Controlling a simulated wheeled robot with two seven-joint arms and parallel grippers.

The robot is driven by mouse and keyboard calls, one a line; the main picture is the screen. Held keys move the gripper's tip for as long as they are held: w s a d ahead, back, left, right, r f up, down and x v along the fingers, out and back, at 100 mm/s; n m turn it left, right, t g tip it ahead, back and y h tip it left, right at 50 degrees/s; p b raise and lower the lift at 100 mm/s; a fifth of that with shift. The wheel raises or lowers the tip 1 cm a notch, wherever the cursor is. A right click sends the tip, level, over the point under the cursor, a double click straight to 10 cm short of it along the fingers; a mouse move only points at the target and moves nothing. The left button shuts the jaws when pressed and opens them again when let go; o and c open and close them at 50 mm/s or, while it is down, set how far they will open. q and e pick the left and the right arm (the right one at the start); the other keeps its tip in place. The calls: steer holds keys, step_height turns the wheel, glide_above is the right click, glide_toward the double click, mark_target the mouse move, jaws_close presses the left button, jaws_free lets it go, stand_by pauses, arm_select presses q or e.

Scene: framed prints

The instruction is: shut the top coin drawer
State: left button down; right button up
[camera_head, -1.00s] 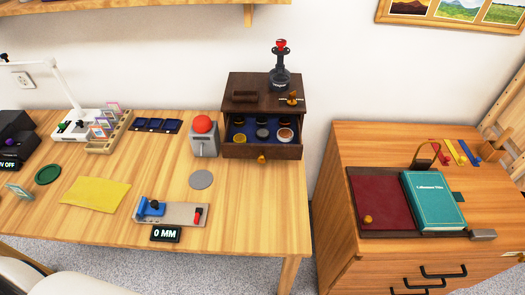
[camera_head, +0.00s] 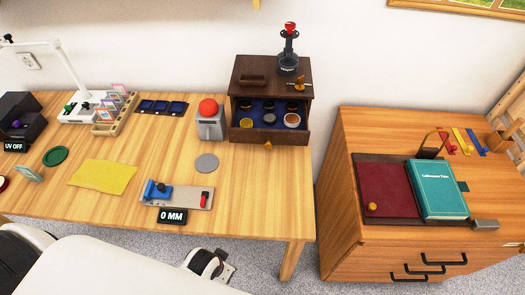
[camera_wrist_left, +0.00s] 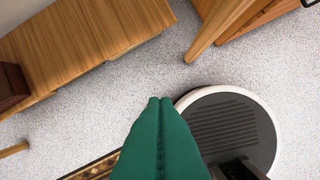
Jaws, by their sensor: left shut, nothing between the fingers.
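The dark wooden coin cabinet (camera_head: 243,77) stands at the back right of the desk. Its top drawer (camera_head: 245,134) is pulled out toward me, showing a blue lining with several round coins. A small brass-coloured knob (camera_head: 268,146) is on the drawer front. My left gripper (camera_wrist_left: 160,101), with green fingers, is shut and empty over the grey floor in the left wrist view, away from the drawer. In the head view my white left arm enters at the bottom left, below the desk's front edge; the fingertips cannot be made out there. My right gripper is not in view.
A grey box with a red button (camera_head: 208,107) stands just left of the cabinet. A lever-like device with a red top (camera_head: 289,50) stands on the cabinet. A grey disc (camera_head: 206,163) lies before it. Bare desk lies in front of the drawer. A second wooden cabinet (camera_head: 345,220) is at right.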

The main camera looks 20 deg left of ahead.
arm_select(q)
steer(key=w+r+m+t, duration=0.1)
steer(key=w+r, duration=0.2)
steer(key=r, duration=0.2)
steer(key=w+a+r+m+t, duration=0.1)
steer(key=w+r+m+t, duration=0.1)
steer(key=r, duration=0.4)
steer(key=w+a+r+m+t, duration=0.1)
steer(key=w+r+t, duration=0.1)
steer(key=r, duration=0.3)
steer(key=shift+w+a+r, duration=0.2)
steer(key=shift+w+r, duration=0.2)
steer(key=shift+w, duration=0.4)
steer(key=w+d+r+m+t+h, duration=0.4)
steer(key=r+m+t+h, duration=0.45)
steer(key=m, duration=0.85)
steer(key=w+d+p, duration=0.2)
steer(key=w+p, duration=0.3)
steer(key=w, duration=0.7)
steer(key=shift+w+d+r+y, duration=0.15)
steer(key=shift+w+d+y, duration=0.2)
steer(key=shift+d+y, duration=0.1)
